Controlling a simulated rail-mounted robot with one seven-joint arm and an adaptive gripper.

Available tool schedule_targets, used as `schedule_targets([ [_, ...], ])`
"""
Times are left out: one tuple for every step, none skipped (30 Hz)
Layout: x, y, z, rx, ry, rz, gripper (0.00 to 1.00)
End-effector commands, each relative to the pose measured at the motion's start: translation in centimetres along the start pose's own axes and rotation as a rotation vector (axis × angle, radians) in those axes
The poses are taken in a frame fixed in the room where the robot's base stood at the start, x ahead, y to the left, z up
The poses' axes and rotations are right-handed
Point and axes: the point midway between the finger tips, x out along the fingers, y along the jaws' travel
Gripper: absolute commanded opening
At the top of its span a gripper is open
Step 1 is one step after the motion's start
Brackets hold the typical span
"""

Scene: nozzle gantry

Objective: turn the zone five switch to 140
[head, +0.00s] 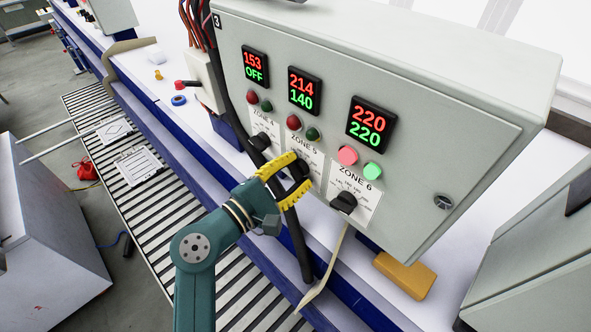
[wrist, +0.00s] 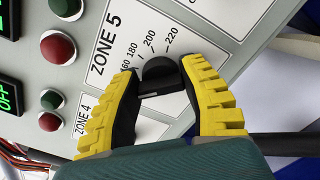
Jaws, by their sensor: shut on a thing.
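The zone five switch (head: 299,169) is a black rotary knob on the white ZONE 5 label of the grey control box. My gripper (head: 287,180), with yellow-padded fingers, is shut on this knob. In the wrist view the knob (wrist: 160,71) sits between the two fingers of my gripper (wrist: 160,88). The label there shows 160, 180, 200 and 220 beside the knob; the lower marks are hidden by a finger. The zone five display (head: 303,91) reads 214 in red and 140 in green.
The zone four display (head: 256,66) reads 153 and OFF, and the zone six display (head: 370,123) reads 220 and 220. The zone four knob (head: 261,142) and zone six knob (head: 344,202) flank my gripper closely. A black cable (head: 298,245) hangs below.

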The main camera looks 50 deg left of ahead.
Motion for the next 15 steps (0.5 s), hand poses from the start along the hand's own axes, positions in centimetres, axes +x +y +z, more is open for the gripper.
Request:
schedule_targets([
  [0.05,-0.19,-0.18,-0.012,0.003,-0.003,0.07],
  [0.05,-0.19,-0.19,-0.018,0.003,-0.003,0.07],
  [0.05,-0.19,-0.19,-0.023,0.004,-0.003,0.07],
  [0.05,-0.19,-0.19,-0.026,0.004,-0.003,0.07],
  [0.05,-0.19,-0.19,-0.029,0.004,-0.003,0.07],
  [0.05,-0.19,-0.20,-0.031,0.004,-0.003,0.07],
  [0.05,-0.19,-0.20,-0.033,0.004,-0.003,0.07],
  [0.05,-0.19,-0.20,-0.034,0.004,-0.003,0.07],
  [0.05,-0.19,-0.20,-0.034,0.004,-0.003,0.07],
  [0.05,-0.20,-0.20,-0.034,0.004,-0.003,0.07],
  [0.05,-0.20,-0.20,-0.034,0.004,-0.003,0.07],
  [0.05,-0.20,-0.20,-0.034,0.004,-0.004,0.07],
  [0.05,-0.20,-0.21,-0.034,0.004,-0.004,0.07],
  [0.05,-0.20,-0.21,-0.034,0.004,-0.004,0.07],
  [0.05,-0.20,-0.21,-0.033,0.004,-0.004,0.07],
])
